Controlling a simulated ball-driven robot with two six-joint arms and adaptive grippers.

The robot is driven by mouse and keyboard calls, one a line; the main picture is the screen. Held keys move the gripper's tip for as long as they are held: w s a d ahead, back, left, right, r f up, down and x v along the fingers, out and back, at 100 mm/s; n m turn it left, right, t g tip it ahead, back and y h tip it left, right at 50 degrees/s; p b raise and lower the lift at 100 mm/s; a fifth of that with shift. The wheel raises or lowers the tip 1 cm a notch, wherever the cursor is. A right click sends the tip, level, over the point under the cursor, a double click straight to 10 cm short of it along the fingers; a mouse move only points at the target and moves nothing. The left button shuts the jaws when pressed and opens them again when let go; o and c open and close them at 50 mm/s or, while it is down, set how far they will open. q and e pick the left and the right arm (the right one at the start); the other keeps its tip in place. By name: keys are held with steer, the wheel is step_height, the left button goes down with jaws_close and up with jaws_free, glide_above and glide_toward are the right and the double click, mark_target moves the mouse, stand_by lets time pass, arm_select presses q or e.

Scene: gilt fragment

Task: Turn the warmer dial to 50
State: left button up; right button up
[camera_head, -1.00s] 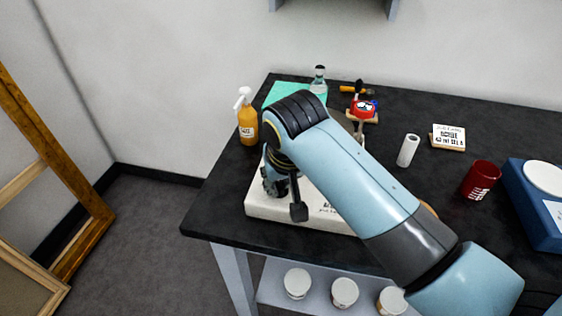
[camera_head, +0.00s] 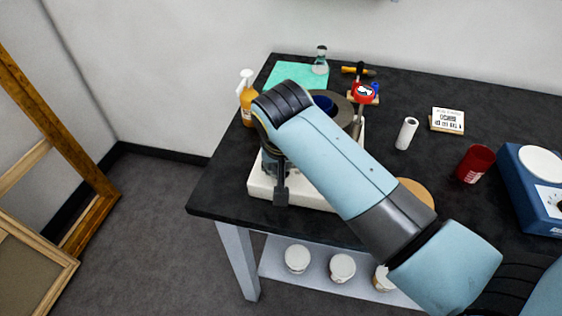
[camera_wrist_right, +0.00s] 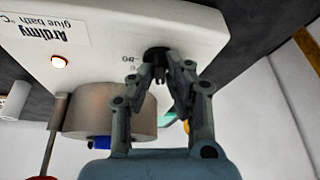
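The warmer is a cream box (camera_head: 262,188) near the table's left front corner, partly hidden by my right arm. In the right wrist view the warmer's front panel (camera_wrist_right: 105,35) appears upside down, with a "glue bath °C" label and a glowing lamp (camera_wrist_right: 59,61). Its dark dial (camera_wrist_right: 156,54) is at the fingertips of my right gripper (camera_wrist_right: 160,76). The fingers reach to both sides of the dial, but whether they press on it is unclear. The dial's setting is not readable. In the head view the right gripper (camera_head: 280,190) is at the warmer's front. My left gripper is not in view.
A metal pot (camera_wrist_right: 110,110) with a blue inside stands on the warmer. An orange spray bottle (camera_head: 247,105) and teal mat (camera_head: 285,75) are behind it. A white roll (camera_head: 406,134), red mug (camera_head: 475,164) and blue scale (camera_head: 535,205) stand to the right. Jars (camera_head: 297,259) sit on the lower shelf.

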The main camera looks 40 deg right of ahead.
steer(key=o, duration=0.4)
steer(key=shift+f, duration=0.15)
steer(key=shift+c, duration=0.2)
step_height(320, 180, up, 10)
stand_by(0.5)
